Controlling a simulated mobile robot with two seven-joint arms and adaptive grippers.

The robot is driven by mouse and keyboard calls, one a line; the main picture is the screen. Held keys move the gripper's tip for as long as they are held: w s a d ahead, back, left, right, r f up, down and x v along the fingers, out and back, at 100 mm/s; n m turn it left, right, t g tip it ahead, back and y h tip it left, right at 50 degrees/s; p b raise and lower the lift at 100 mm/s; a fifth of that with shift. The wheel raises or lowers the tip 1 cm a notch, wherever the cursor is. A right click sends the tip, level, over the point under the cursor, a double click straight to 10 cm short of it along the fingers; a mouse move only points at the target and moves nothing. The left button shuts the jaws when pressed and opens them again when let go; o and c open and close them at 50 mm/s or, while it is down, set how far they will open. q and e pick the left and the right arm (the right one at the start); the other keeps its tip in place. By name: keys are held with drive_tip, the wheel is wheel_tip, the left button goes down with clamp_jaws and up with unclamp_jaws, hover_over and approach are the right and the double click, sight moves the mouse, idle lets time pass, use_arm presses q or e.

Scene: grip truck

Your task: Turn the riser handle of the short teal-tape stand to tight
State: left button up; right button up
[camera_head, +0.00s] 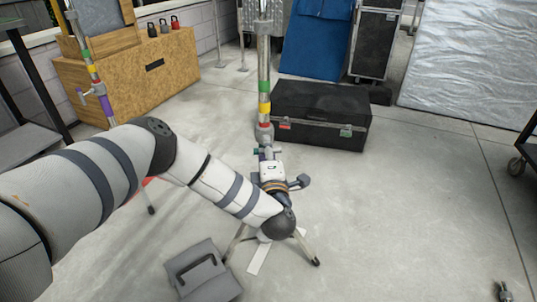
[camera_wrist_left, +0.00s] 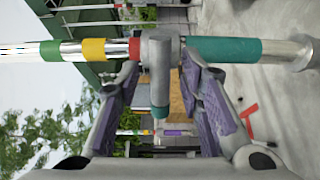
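The short stand (camera_head: 264,90) stands upright in the middle of the head view, with green, yellow and red bands. In the left wrist view it lies across the picture, with a wide teal tape (camera_wrist_left: 222,49) beside the red band. Its riser handle (camera_wrist_left: 159,75) is a grey T-shaped piece with a teal end. My left gripper (camera_wrist_left: 163,70) is open, with one purple-padded finger on each side of the handle; contact is not clear. In the head view my left gripper (camera_head: 268,156) is at the stand's collar and partly hides it. My right gripper is not clearly seen.
A black case (camera_head: 320,112) stands just behind the stand. A grey sandbag (camera_head: 202,272) lies near its legs. Another stand with purple tape (camera_head: 106,104) is at left before a wooden box (camera_head: 155,65). A small dark part (camera_head: 504,292) shows at bottom right.

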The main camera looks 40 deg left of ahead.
use_arm(q)
drive_tip(key=shift+w+a, duration=0.1)
drive_tip(key=shift+w, duration=0.05)
clamp_jaws()
use_arm(e)
drive_tip(key=shift+r, duration=0.15)
